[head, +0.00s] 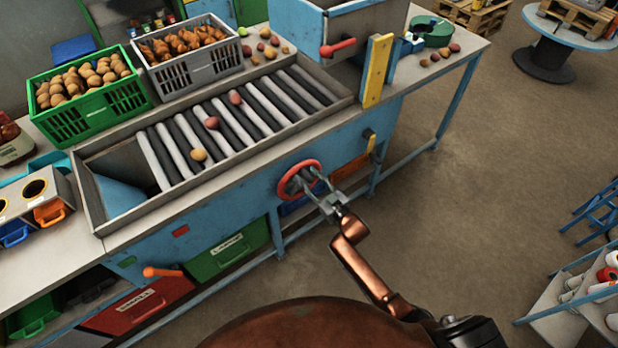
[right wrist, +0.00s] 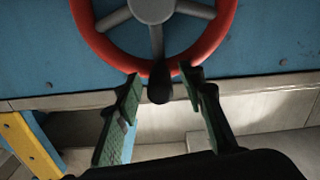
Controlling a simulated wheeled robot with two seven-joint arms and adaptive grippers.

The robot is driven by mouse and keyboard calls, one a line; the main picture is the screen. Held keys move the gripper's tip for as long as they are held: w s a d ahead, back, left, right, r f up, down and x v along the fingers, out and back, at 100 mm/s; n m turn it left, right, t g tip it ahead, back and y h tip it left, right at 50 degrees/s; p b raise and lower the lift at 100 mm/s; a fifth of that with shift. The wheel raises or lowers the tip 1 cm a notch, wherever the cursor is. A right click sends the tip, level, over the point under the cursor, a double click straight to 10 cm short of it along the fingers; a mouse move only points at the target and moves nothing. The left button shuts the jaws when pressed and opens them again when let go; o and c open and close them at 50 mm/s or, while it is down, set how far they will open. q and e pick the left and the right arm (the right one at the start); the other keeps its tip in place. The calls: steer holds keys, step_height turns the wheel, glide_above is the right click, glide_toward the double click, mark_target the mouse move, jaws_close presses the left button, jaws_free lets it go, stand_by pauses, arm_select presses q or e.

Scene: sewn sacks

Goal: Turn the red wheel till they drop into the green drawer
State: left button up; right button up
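The red wheel (head: 300,179) is on the front of the blue sorting bench. It fills the top of the right wrist view (right wrist: 228,30), with grey spokes and a dark knob (right wrist: 160,82) at its lower rim. My right gripper (head: 317,183) is at the wheel's right side in the head view. In the right wrist view its fingers (right wrist: 162,90) are open, one on each side of the knob, with gaps visible. Three potatoes, two reddish (head: 211,122) and one yellow (head: 198,155), lie on the rollers (head: 180,147). The green drawer (head: 226,257) below looks closed. My left gripper is not in view.
A red drawer (head: 138,306) and an orange lever (head: 162,272) are left of the green drawer. A green crate (head: 95,116) and a grey crate (head: 200,73) hold produce behind the rollers. A yellow plate (head: 377,72) stands at the right.

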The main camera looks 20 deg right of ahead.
steer(key=shift+w, duration=0.25)
jaws_close()
stand_by(0.3)
